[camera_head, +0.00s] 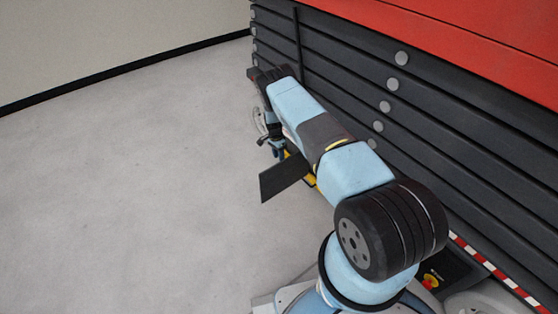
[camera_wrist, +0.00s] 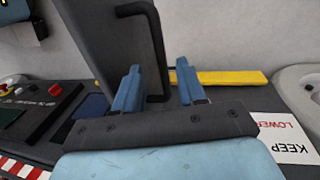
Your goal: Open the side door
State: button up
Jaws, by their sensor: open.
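My gripper (camera_wrist: 157,80) is open, with its two blue fingers apart and nothing held between them. A bent black bar (camera_wrist: 148,22), which looks like a handle, stands just beyond the fingers and partly between them in the wrist view. It borders a dark blue-grey panel (camera_wrist: 100,40); I cannot tell if the fingers touch the bar. I cannot tell for sure whether this panel is the side door. In the head view my arm runs along a black slatted wall (camera_head: 470,135), and the fingers are too small to judge.
A red band (camera_head: 480,25) tops the slatted wall, which has grey round studs. A dark flat plate (camera_head: 283,180) shows beside my arm. The wrist view has a yellow bar (camera_wrist: 225,77), a white KEEP sign (camera_wrist: 285,150) and a control box (camera_wrist: 35,110). Grey floor (camera_head: 130,180) at left is clear.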

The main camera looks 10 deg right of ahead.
notch_tip(320, 180, up, 10)
jog(key=w, duration=0.1)
jog(key=shift+w+a, duration=0.35)
jog(key=shift+a, duration=0.1)
jog(key=shift+r, duration=0.1)
